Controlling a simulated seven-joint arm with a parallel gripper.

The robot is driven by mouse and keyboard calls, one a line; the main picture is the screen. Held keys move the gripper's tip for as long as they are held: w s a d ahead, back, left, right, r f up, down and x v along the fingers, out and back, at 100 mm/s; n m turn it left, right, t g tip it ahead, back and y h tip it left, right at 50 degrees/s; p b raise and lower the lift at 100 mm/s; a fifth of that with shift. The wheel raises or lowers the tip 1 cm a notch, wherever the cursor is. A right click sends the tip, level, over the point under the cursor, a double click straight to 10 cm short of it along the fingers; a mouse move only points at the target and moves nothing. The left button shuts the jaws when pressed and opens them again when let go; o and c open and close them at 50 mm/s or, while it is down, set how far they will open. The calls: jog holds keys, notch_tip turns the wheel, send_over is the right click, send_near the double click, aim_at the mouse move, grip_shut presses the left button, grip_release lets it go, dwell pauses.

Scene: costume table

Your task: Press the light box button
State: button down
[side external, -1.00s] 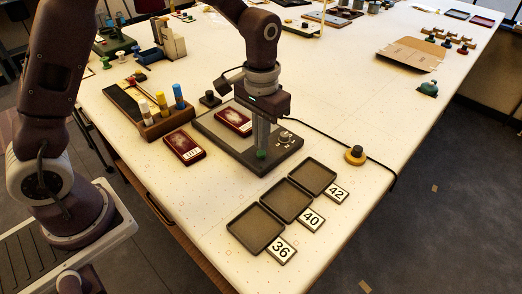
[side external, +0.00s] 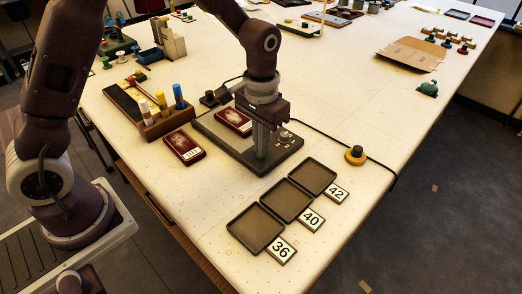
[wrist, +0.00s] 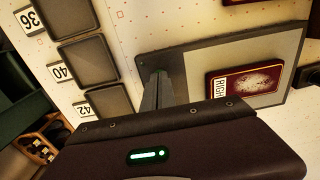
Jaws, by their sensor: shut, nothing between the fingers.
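The light box (side external: 205,127) is a flat dark-framed panel with a pale top, lying on the white table. In the wrist view its pale top (wrist: 283,45) fills the right half. A red card lies on it. My gripper (side external: 261,157) is shut and empty, pointing down over the near edge strip of the light box. In the wrist view my gripper (wrist: 154,74) also has its fingers together over that strip.
Small metal knobs (side external: 285,138) sit on the light box right of my fingers. A red card (side external: 234,121) lies on it, and another red card (side external: 184,146) lies left. Three trays (side external: 256,228) numbered 36, 40 and 42 stand in front.

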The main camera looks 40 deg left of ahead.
jog(key=shift+r, duration=3.45)
jog(key=s+a+r+t, duration=0.2)
jog(key=s+r, duration=0.4)
jog(key=r, duration=0.1)
jog(key=s+a+r+t, duration=0.1)
jog(key=s, duration=0.7)
jog(key=s+a+r+t, duration=0.2)
jog(key=s, duration=0.6)
jog(key=shift+s+r+t, duration=0.2)
jog(key=shift+s+t, duration=0.1)
